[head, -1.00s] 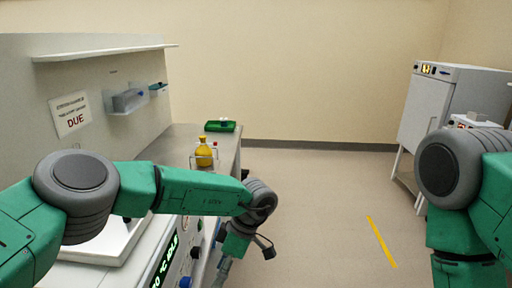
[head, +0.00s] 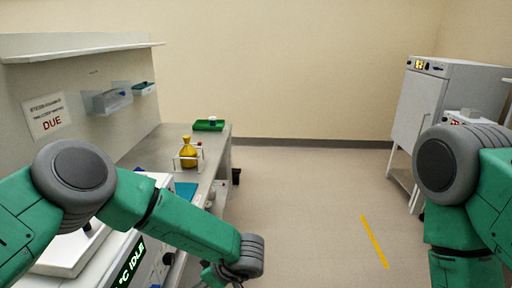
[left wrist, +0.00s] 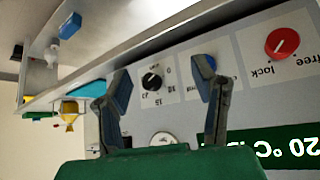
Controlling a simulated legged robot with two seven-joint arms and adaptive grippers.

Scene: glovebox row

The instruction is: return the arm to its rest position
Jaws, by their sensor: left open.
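My left arm, green with grey joints, reaches in from the left in the head view and angles down to the bottom edge. Its gripper is mostly cut off there. In the left wrist view my left gripper (left wrist: 161,78) is open, with its two blue-tipped fingers spread and nothing between them. It is in front of a control panel (left wrist: 185,105) with a black knob (left wrist: 152,82) and a red knob (left wrist: 283,42). I cannot tell whether it touches the panel. My right arm hangs at the right of the head view; its gripper is out of frame.
The instrument's lit display (head: 128,266) is under my left arm. On the bench (head: 160,143) behind stand a yellow flask (head: 188,155) in a clear holder and a green tray (head: 208,126). A white cabinet (head: 417,110) stands at right. The middle floor (head: 300,205) is clear.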

